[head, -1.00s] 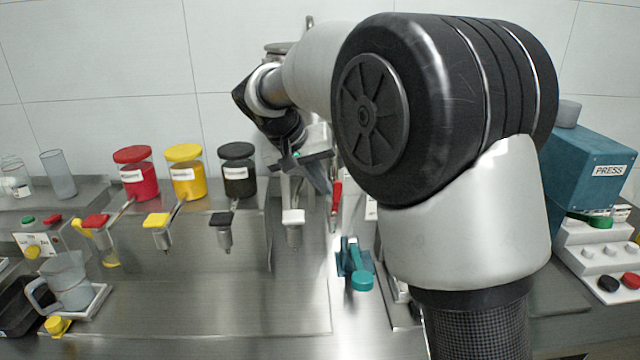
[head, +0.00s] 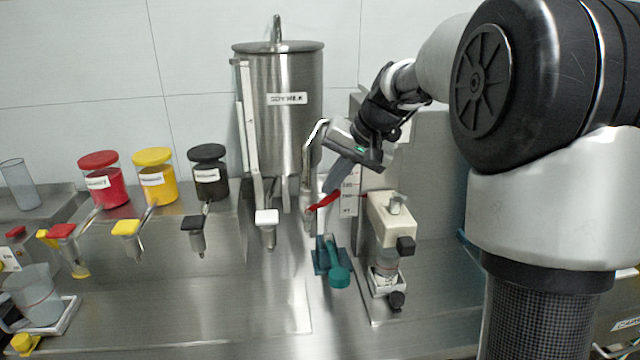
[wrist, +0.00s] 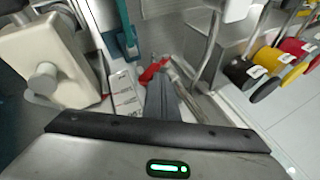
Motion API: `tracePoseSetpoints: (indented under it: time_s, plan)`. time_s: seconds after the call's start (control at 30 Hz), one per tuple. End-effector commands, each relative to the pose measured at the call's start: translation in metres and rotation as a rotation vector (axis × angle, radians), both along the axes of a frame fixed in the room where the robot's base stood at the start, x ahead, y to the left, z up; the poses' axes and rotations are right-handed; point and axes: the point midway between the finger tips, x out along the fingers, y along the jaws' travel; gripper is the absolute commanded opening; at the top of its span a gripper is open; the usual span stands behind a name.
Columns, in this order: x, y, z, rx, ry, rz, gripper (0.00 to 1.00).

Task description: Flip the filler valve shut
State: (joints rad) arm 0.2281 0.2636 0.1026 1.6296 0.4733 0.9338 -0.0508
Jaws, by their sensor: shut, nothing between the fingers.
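A red lever (head: 325,200), which looks like the valve handle, sits low beside the steel pipe to the right of the soy milk tank. It slants from lower left to upper right in the head view. In the wrist view the red lever (wrist: 154,69) shows just beyond my fingertips. My gripper (head: 331,187) is shut and empty, pointing down and left, with its tips right at the lever. I cannot tell whether they touch it. The fingers (wrist: 163,88) hide part of the lever and pipe in the wrist view.
The steel tank (head: 280,110) stands behind left. A cream machine (head: 391,218) with a small bottle (head: 386,262) below it stands close right. A teal part (head: 338,277) sits in front. Red, yellow and black jars (head: 208,176) stand left. The steel counter (head: 250,310) in front is clear.

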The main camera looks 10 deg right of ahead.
Motion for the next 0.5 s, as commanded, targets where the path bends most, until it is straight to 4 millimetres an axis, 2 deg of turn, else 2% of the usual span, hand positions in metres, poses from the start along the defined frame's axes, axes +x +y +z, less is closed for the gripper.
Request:
tracePoseSetpoints:
  time_s: [0.03, 0.5]
  plan:
    - [0.000, -0.008, -0.009, 0.046, 0.002, -0.008, 0.00]
    - [0.000, -0.034, -0.036, 0.466, 0.001, -0.002, 0.00]
